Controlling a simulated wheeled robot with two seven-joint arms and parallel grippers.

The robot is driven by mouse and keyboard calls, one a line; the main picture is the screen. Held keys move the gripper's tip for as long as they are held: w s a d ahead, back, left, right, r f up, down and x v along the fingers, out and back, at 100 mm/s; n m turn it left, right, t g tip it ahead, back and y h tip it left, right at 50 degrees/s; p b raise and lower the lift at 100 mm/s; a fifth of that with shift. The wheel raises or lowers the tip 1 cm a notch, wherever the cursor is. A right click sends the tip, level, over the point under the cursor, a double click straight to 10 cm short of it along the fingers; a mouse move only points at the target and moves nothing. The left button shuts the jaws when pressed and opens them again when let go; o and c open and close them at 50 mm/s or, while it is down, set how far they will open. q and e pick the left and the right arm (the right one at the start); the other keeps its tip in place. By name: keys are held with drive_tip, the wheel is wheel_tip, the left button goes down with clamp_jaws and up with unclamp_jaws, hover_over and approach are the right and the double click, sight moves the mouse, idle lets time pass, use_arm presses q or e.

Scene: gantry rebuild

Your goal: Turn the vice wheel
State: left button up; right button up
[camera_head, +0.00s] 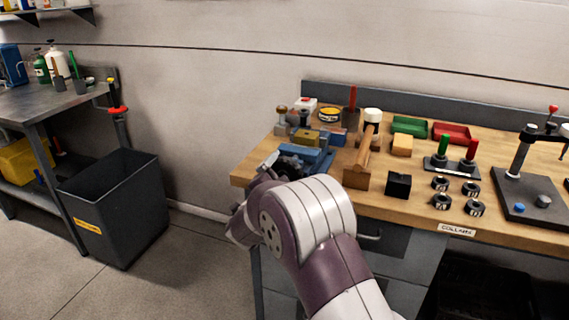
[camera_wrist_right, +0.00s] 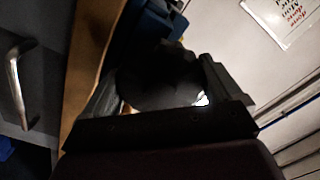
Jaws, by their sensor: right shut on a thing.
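The blue vice (camera_head: 312,158) sits at the left front corner of the wooden workbench. Part of its blue body also shows at the top of the right wrist view (camera_wrist_right: 152,24). My right arm reaches up to the vice's front, and my right gripper (camera_wrist_right: 165,92) is shut on a dark round thing, which looks like the vice wheel (camera_wrist_right: 158,78). Shadow blurs its outline in the right wrist view. In the head view my own wrist and hand hide most of the wheel. My left gripper is not in view.
The wooden workbench (camera_head: 340,201) carries a wooden mallet (camera_head: 362,155), a black block (camera_head: 398,184), several black collars and green and red trays right of the vice. A grey bin (camera_head: 110,205) stands on the floor at left. A drawer handle (camera_wrist_right: 17,85) is near my right wrist.

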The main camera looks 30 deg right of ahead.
drive_tip(key=n+p, duration=0.7)
drive_tip(key=n, duration=0.1)
drive_tip(key=shift+r+p, duration=0.1)
drive_tip(key=shift+p, duration=0.25)
drive_tip(key=n+p, duration=0.3)
drive_tip(key=n, duration=0.1)
drive_tip(key=shift+s, duration=0.1)
drive_tip(key=shift+f+n+p, duration=0.25)
drive_tip(key=shift+n+p, duration=0.8)
drive_tip(key=shift+n, duration=0.45)
drive_tip(key=o, duration=0.7)
drive_tip(key=v, duration=1.2)
drive_tip(key=shift+s+a+b, duration=0.2)
drive_tip(key=shift+s+b, duration=0.1)
drive_tip(key=shift+b, duration=0.05)
